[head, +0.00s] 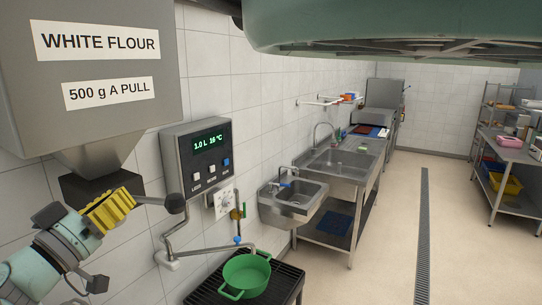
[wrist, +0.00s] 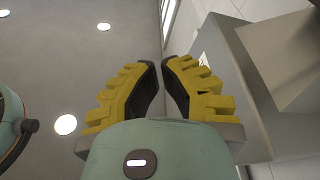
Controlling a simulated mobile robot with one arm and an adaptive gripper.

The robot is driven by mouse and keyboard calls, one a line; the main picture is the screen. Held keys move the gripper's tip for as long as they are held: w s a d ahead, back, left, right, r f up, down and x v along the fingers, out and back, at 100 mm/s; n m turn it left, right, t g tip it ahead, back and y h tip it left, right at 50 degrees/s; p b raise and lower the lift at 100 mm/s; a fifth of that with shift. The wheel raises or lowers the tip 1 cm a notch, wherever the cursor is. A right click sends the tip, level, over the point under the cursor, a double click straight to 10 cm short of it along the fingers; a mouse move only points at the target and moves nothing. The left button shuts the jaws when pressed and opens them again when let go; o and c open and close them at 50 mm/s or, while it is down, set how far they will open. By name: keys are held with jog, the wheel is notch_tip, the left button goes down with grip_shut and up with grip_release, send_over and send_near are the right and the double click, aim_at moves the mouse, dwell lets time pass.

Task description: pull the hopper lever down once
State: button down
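The grey flour hopper (head: 95,80) hangs at the upper left of the head view, labelled "WHITE FLOUR" and "500 g A PULL". Its funnel ends in a dark outlet block (head: 90,185). The lever's dark round knob (head: 175,203) sticks out to the right of the outlet on a short rod; the rod's left part is hidden behind my gripper. My gripper (head: 128,198), with yellow ribbed fingers, is just left of the knob and in front of the outlet. In the wrist view its fingers (wrist: 162,66) have a gap between them, with nothing visible in it.
A water meter panel (head: 197,160) is on the wall right of the knob, with a bent pipe below. A green pot (head: 246,275) stands on a black grate (head: 205,290). Sinks (head: 300,200) line the wall beyond.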

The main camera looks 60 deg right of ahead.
notch_tip(320, 180, up, 3)
jog(key=p, duration=0.3)
send_over(169, 198)
jog(key=w, duration=0.1)
jog(key=shift+w+a, duration=0.15)
jog(key=shift+w, duration=0.05)
jog(key=shift+w+d+f+p, duration=0.15)
jog(key=shift+d+p, duration=0.15)
jog(key=shift+p, duration=0.2)
jog(key=shift+s+a+f+p, duration=0.1)
jog(key=shift+s+f+p, duration=0.2)
jog(key=shift+f, duration=0.35)
jog(key=shift+s+d+f+p, duration=0.1)
jog(key=shift+s+f+p, duration=0.2)
jog(key=shift+f, duration=0.3)
jog(key=shift+s+a+f+p, duration=0.1)
jog(key=shift+s+f+p, duration=0.2)
jog(key=shift+f, duration=0.35)
jog(key=shift+w+f, duration=0.1)
jog(key=shift+f, duration=0.05)
notch_tip(169, 198, down, 14)
jog(key=s+m+g+b, duration=0.1)
jog(key=m+b, duration=0.5)
jog(key=b, duration=1)
jog(key=shift+f+g+h, duration=0.25)
jog(key=shift+g+h, duration=0.05)
jog(key=shift+g, duration=0.3)
jog(key=shift+r, duration=0.15)
